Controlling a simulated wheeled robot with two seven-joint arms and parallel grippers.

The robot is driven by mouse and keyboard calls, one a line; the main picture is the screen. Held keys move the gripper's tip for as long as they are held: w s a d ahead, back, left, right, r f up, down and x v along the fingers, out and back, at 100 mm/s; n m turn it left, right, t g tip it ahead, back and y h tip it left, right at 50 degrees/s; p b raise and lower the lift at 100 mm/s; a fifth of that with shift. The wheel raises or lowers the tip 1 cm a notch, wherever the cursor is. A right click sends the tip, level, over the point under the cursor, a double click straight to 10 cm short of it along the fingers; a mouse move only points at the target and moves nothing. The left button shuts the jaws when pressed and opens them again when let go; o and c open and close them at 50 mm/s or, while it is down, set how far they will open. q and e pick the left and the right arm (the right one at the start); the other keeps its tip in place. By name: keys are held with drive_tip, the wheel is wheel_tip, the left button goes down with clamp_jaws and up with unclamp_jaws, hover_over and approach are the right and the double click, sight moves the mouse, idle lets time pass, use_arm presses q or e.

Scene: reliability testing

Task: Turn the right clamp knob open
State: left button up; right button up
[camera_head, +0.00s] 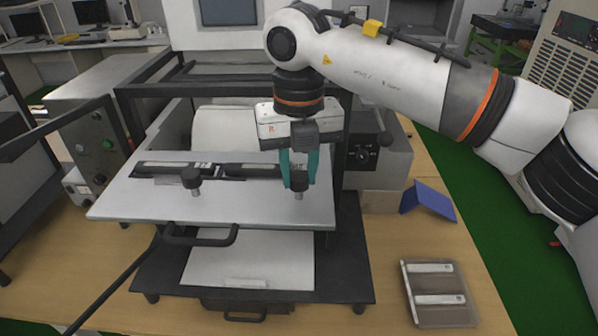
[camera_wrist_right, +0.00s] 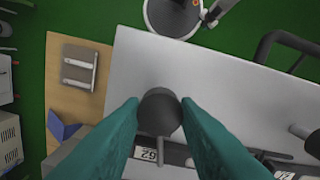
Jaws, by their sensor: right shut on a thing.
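The right clamp knob (camera_head: 299,181) is a black round knob on a metal stem at the right of the light grey plate (camera_head: 262,212). My right gripper (camera_head: 299,172), with teal fingers, comes down from above and is shut on this knob. In the right wrist view the knob (camera_wrist_right: 160,111) sits between the two teal fingertips. The left clamp knob (camera_head: 191,178) stands free on the plate's left side. Dark clamp bars (camera_head: 225,170) run along the plate behind the knobs. My left gripper is not in view.
A black frame surrounds the machine. A black handle (camera_head: 205,238) juts from the plate's front edge. A blue angled piece (camera_head: 428,201) and a tray (camera_head: 437,293) with two light strips lie on the wooden table at right. Some table around them is clear.

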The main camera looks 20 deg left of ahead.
drive_tip(key=n+b, duration=0.1)
drive_tip(key=n, duration=1)
drive_tip(key=shift+r, duration=0.1)
drive_tip(key=shift+n, duration=2.1)
drive_tip(key=o, duration=1)
drive_tip(key=shift+c, duration=0.2)
